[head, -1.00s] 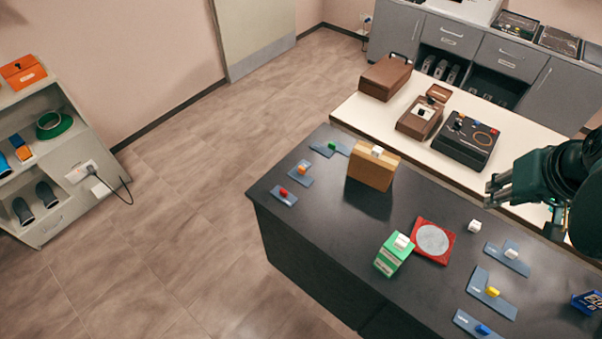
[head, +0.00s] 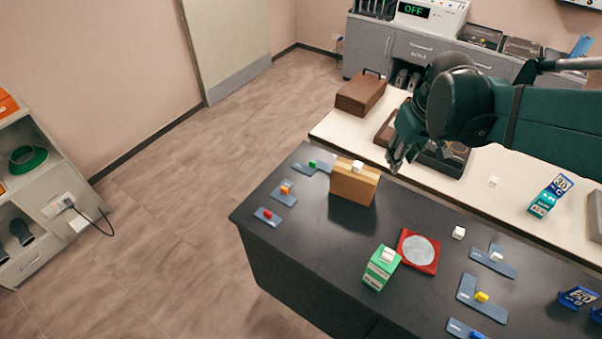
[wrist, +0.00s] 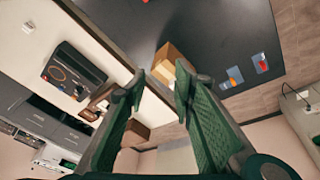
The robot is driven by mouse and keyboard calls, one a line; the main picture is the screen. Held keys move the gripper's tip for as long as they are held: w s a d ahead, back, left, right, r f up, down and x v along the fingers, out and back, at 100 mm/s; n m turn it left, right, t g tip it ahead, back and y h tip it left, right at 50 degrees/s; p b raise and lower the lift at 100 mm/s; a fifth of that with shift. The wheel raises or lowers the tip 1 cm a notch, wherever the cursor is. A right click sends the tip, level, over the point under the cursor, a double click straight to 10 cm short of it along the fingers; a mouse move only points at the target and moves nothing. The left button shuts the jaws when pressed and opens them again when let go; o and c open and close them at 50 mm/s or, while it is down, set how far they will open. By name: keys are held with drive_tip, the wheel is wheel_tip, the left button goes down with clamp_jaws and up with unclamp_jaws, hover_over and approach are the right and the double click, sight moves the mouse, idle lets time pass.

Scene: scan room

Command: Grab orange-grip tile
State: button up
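The orange-grip tile (head: 284,194) is a flat blue-grey plate with a small orange block on it. It lies near the left end of the dark table, between the green-grip tile (head: 304,168) and the red-grip tile (head: 267,216). In the wrist view the orange-grip tile (wrist: 231,78) is right of my fingers. My gripper (head: 396,157) is above the table's far edge, right of the cardboard-brown box (head: 350,187) and well apart from the tile. In the wrist view my gripper (wrist: 160,86) has its fingers spread, with nothing between them.
The brown box, with a white cube on top, stands right of the tile. A green box (head: 379,271), a red tray with a grey disc (head: 432,264) and several other tiles sit farther right on the dark table (head: 325,255). A pale table (head: 483,190) adjoins behind.

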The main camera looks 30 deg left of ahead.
drive_tip(key=a+f+n+g, duration=0.1)
drive_tip(key=a+f+n, duration=0.1)
drive_tip(key=a+f, duration=0.5)
drive_tip(key=a+f+n+g, duration=0.1)
drive_tip(key=a+f+n, duration=0.1)
drive_tip(key=a, duration=1)
drive_tip(key=n+h, duration=0.2)
drive_tip(key=n, duration=0.2)
hover_over(282, 187)
drive_tip(key=shift+g, duration=0.4)
drive_tip(key=f, duration=1.2)
drive_tip(key=shift+w+d+f, duration=0.15)
drive_tip(key=shift+d+f, duration=0.1)
drive_tip(key=shift+d, duration=0.05)
drive_tip(key=shift+a+f, duration=0.2)
drive_tip(key=shift+f, duration=0.05)
drive_tip(key=shift+f, duration=1.3)
drive_tip(key=shift+a+f+b, duration=0.2)
drive_tip(key=shift+f+b, duration=0.15)
drive_tip(key=shift+f, duration=2.25)
